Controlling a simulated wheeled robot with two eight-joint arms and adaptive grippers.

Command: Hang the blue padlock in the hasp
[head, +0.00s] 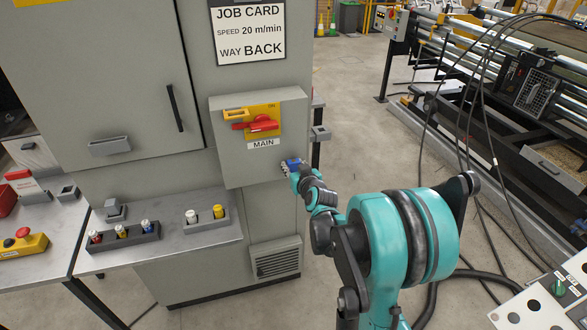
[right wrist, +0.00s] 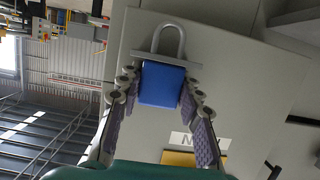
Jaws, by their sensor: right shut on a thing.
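The box carries a yellow plate (head: 270,112) with a red handle (head: 262,124) and a MAIN label (head: 263,143). The yellow plate (right wrist: 190,158) also shows low in the wrist view, clear of the padlock. I cannot tell which part is the hasp. My left gripper is out of view.
A shelf (head: 185,238) holds trays of colored-top pieces at lower left. A job card (head: 248,30) is above the box. Floor right of the cabinet is open, with cables hanging farther right.

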